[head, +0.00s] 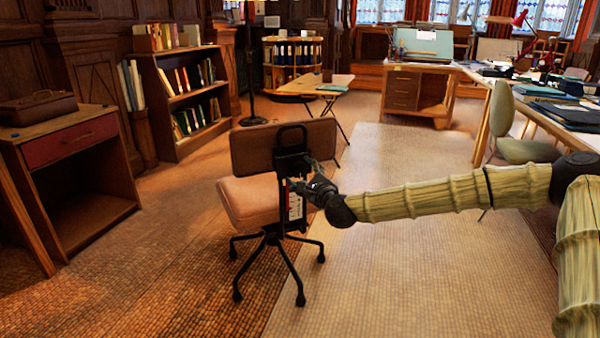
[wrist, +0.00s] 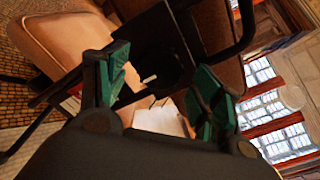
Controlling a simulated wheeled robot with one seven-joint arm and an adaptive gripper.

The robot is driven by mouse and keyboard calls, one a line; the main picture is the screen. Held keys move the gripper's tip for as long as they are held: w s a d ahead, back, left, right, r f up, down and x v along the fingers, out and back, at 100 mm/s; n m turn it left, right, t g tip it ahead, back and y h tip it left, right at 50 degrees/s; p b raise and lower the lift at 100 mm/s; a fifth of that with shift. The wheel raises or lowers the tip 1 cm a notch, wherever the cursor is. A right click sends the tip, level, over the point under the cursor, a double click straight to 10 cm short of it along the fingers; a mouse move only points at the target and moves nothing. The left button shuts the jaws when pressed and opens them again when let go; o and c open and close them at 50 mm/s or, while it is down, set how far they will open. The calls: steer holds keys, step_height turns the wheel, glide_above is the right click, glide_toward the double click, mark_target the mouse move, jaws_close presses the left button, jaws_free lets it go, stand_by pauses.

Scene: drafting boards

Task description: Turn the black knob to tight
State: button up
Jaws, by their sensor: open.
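A tan swivel chair (head: 262,200) stands with its back support towards me, and a black metal bracket (head: 291,140) runs up behind its backrest. My gripper (head: 308,187) is at this bracket, low on the backrest. In the wrist view my gripper (wrist: 163,75) is open, with green pads on both fingers. A dark part (wrist: 150,60) with a small pale mark lies between or just beyond the fingertips. I cannot tell whether it is the black knob or the bracket plate. Contact with the fingers cannot be made out. No clear knob outline shows in the head view.
A red and white label (head: 295,206) hangs on the chair's post, below my gripper. A small cabinet (head: 70,190) and a bookcase (head: 185,95) stand at left. A green chair (head: 520,130) and desks are at right. The floor around the swivel chair is clear.

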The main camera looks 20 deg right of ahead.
steer(key=s+d, duration=0.1)
steer(key=s, duration=0.8)
steer(key=s+a+f+n+g+y, duration=0.1)
steer(key=s+a+f+n+g, duration=0.25)
steer(key=s+a+f, duration=0.45)
steer(key=s+a+f+n+g+y, duration=0.1)
steer(key=s+a+f+n+g, duration=0.2)
steer(key=f, duration=0.9)
steer(key=s+a+f+n+g+y, duration=0.1)
steer(key=s+a+f+n+g, duration=0.1)
steer(key=s+a+f+n, duration=0.6)
steer(key=s+d+f+n+g+h, duration=0.2)
steer(key=s+d+f+n+g, duration=0.2)
steer(key=s+f, duration=0.65)
steer(key=s+d+f+n+g+h, duration=0.1)
steer(key=s+d+f+n+g, duration=0.25)
steer(key=s+f, duration=0.75)
steer(key=s+d+r+n+g+h, duration=0.25)
steer(key=s+d, duration=0.35)
steer(key=s, duration=0.5)
step_height(320, 180, up, 34)
steer(key=p, duration=3.4)
steer(key=shift+w+a+n+t+p, duration=0.15)
steer(key=shift+a+n+t+p, duration=0.1)
steer(key=shift+n+t+p, duration=0.1)
